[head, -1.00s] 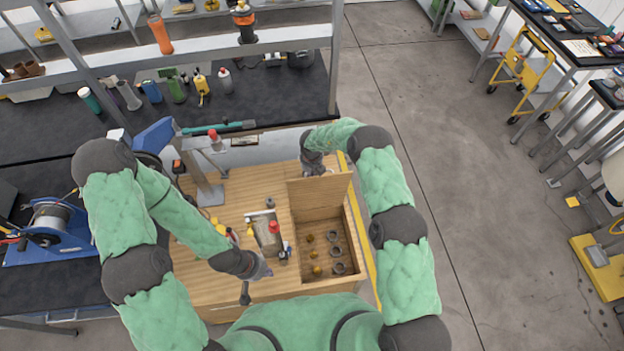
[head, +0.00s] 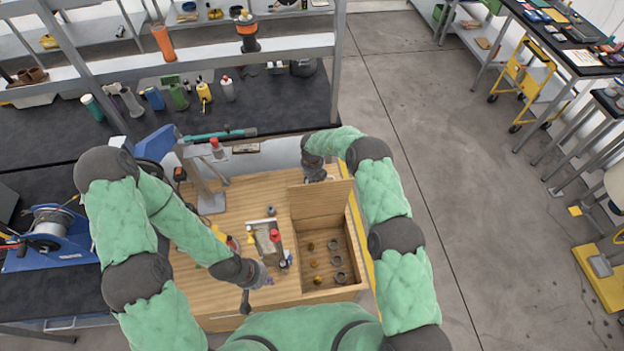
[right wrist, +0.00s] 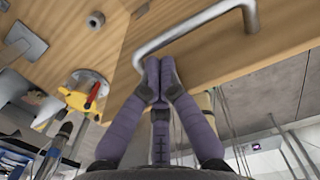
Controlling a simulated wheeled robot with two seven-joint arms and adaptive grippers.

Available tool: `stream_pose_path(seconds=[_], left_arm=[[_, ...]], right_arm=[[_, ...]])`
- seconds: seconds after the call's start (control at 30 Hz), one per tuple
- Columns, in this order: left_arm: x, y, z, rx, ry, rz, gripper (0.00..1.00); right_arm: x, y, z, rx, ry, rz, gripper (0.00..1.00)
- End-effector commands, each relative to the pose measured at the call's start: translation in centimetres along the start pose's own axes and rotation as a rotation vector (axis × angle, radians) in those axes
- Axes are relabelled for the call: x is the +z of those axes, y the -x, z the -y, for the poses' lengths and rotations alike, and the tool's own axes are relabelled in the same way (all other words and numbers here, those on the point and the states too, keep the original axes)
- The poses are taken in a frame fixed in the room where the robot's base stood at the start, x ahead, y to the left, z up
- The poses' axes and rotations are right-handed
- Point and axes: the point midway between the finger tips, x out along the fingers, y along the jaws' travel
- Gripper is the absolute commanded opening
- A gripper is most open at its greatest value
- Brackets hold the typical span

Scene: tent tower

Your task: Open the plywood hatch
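The plywood hatch (head: 320,202) stands raised, roughly upright, on the wooden box top, and the compartment (head: 326,262) in front of it is uncovered. In the right wrist view, a bent metal handle (right wrist: 190,32) is fixed to the plywood (right wrist: 215,50). My right gripper (head: 315,172) is at the far side of the hatch. In the right wrist view, its purple fingers (right wrist: 160,66) are together at the handle. I cannot tell whether the bar is between them. My left gripper (head: 266,277) is over the box's left front, its finger opening too small to read.
Rings and small brass-coloured pieces lie in the compartment. A tray (head: 262,232) with small tools and a red-capped item (head: 275,236) sits left of it. A clamp stand (head: 212,195) rises further left. A black bench (head: 260,110) lies behind; open floor (head: 450,200) is at right.

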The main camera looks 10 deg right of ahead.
Motion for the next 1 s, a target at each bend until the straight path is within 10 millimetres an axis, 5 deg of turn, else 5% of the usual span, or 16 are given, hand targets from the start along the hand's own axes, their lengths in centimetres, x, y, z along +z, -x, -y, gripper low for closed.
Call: stream_pose_path(seconds=[0.6,1.0], left_arm=[[0.0,0.0,0.0,0.000,0.000,0.000,0.00],[0.0,0.0,0.0,0.000,0.000,0.000,0.00]], right_arm=[[0.0,10.2,-0.1,0.000,0.000,0.009,0.00],[0.0,12.1,-0.1,0.000,0.001,0.010,0.00]])
